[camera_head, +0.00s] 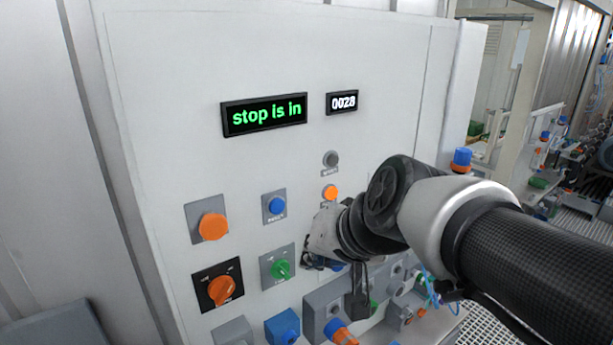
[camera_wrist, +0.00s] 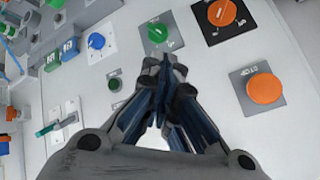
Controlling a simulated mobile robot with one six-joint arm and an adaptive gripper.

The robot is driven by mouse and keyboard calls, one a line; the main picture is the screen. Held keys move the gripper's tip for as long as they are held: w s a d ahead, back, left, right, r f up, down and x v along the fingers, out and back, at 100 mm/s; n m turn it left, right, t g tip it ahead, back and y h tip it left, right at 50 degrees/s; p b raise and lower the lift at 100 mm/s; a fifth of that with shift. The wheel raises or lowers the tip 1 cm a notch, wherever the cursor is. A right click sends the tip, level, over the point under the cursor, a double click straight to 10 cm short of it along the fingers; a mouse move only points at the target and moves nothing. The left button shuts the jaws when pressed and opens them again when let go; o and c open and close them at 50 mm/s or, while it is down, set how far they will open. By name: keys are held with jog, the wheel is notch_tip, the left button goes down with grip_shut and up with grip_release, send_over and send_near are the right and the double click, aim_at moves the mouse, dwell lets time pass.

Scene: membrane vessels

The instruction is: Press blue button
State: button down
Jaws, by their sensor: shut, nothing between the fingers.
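The blue button (camera_head: 277,205) is a round push-button on a square grey plate on the white panel, below the green-lettered display. In the head view it is in plain sight, with my gripper (camera_head: 309,258) lower and to its right, apart from it in the picture. In the wrist view my gripper (camera_wrist: 165,75) is shut and empty, its dark fingers together in front of the panel. The fingers cover the part of the panel between the orange mushroom button and the green knob, and the blue button cannot be made out there.
The display (camera_head: 264,115) reads "stop is in"; a counter (camera_head: 342,102) reads 0028. An orange mushroom button (camera_head: 213,227) is left of the blue button. A green knob (camera_head: 282,269) and an orange rotary switch (camera_head: 222,290) sit below. A small orange button (camera_head: 330,192) is to the right.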

aim_at(277, 206)
jog(key=shift+w+d+r, duration=0.15)
jog(key=shift+w+r, duration=0.3)
jog(key=w+a+p, duration=0.3)
jog(key=w+a, duration=0.1)
jog(key=w, duration=0.3)
jog(key=shift+w+a+p, duration=0.2)
jog(key=shift+a+p, duration=0.15)
jog(key=shift+a, duration=0.05)
jog(key=shift+w+a, duration=0.1)
dwell(1.3)
jog(key=shift+w+a, duration=0.15)
jog(key=shift+w, duration=0.1)
